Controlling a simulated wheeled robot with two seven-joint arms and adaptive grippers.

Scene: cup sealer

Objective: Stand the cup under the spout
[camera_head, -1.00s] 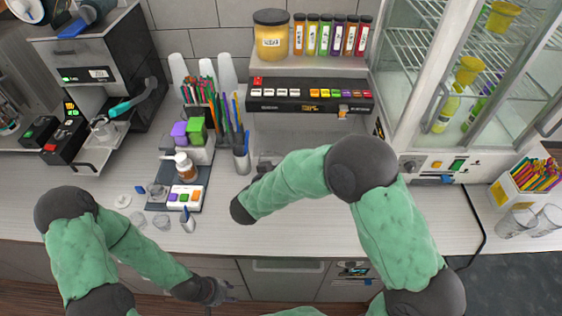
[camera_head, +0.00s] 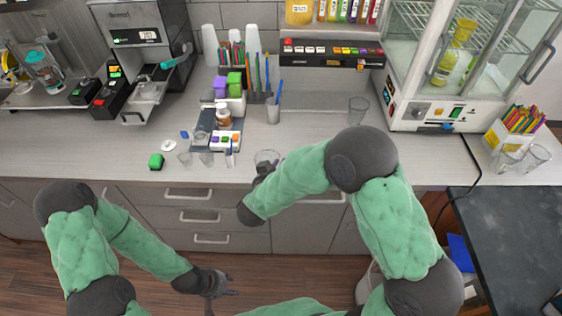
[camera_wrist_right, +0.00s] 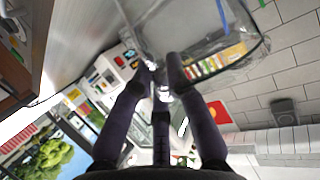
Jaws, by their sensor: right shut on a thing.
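A clear cup (camera_head: 267,156) is held in my right gripper (camera_head: 262,171), near the counter's front edge. The right wrist view shows the gripper (camera_wrist_right: 160,75) with its fingers around the transparent cup (camera_wrist_right: 215,40). The wide dispenser (camera_head: 330,52) with a row of coloured buttons is at the back of the counter, right of the middle, and a small spout (camera_head: 361,65) shows at its lower right. The held cup is well in front and left of this spout. My left gripper (camera_head: 218,284) is low, in front of the cabinets, empty, with its fingers apart.
Another clear glass (camera_head: 358,108) stands on the counter below the dispenser. A glass-fronted cabinet (camera_head: 430,110) stands right. Counter between the pen holder and cabinet is mostly clear.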

